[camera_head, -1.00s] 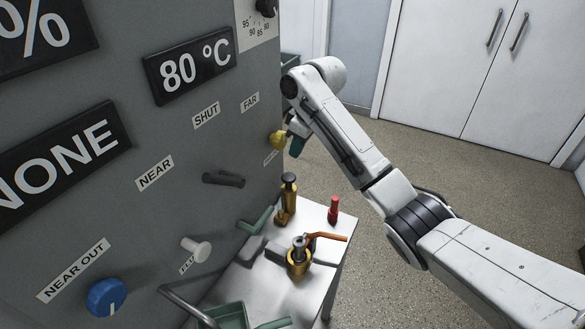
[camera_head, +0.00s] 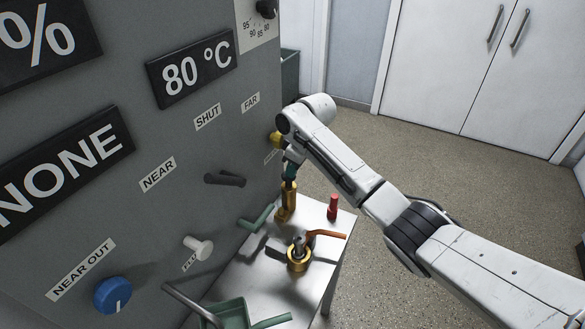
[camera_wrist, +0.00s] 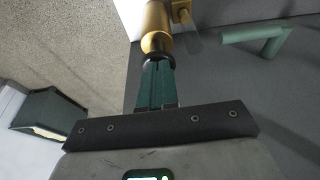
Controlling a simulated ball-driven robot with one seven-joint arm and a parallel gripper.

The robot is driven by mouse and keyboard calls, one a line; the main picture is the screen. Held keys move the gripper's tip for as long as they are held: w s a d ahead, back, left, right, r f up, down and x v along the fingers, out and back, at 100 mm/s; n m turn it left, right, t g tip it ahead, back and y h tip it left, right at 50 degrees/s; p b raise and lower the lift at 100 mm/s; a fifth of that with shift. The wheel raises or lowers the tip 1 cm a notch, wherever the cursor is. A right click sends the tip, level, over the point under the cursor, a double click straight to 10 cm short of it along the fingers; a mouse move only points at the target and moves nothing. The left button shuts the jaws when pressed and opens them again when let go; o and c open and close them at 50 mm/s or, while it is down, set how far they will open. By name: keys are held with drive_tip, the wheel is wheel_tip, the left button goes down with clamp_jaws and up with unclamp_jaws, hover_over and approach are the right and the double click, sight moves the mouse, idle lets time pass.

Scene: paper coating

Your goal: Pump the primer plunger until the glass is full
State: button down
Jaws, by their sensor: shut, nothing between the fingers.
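The primer pump (camera_head: 287,202) is a brass upright cylinder with a dark knob on top, standing on the metal table beside the grey panel. In the wrist view its brass body (camera_wrist: 157,25) and black knob (camera_wrist: 160,60) lie just beyond my fingertips. My gripper (camera_head: 290,174) is above the pump, its green fingers (camera_wrist: 157,82) shut with nothing between them. The tips are at the knob and seem to touch its top. A small clear tube-like piece (camera_wrist: 190,40) beside the brass body may be the glass; I cannot tell its fill level.
The grey panel (camera_head: 150,130) with knobs and levers stands close on the left. Floor to the right is open.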

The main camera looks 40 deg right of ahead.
wheel_tip(320, 180, down, 4)
drive_tip(key=shift+r+b, duration=0.15)
drive_tip(key=shift+b, duration=0.7)
drive_tip(key=shift+s, duration=0.1)
drive_tip(key=shift+a+r+p, duration=0.1)
drive_tip(key=shift+r+p, duration=0.2)
drive_tip(key=shift+p, duration=0.2)
wheel_tip(320, 180, up, 4)
drive_tip(key=p, duration=0.3)
drive_tip(key=b+v, duration=0.1)
drive_tip(key=v, duration=0.9)
drive_tip(key=shift+b, duration=0.4)
drive_tip(key=shift+f, duration=0.15)
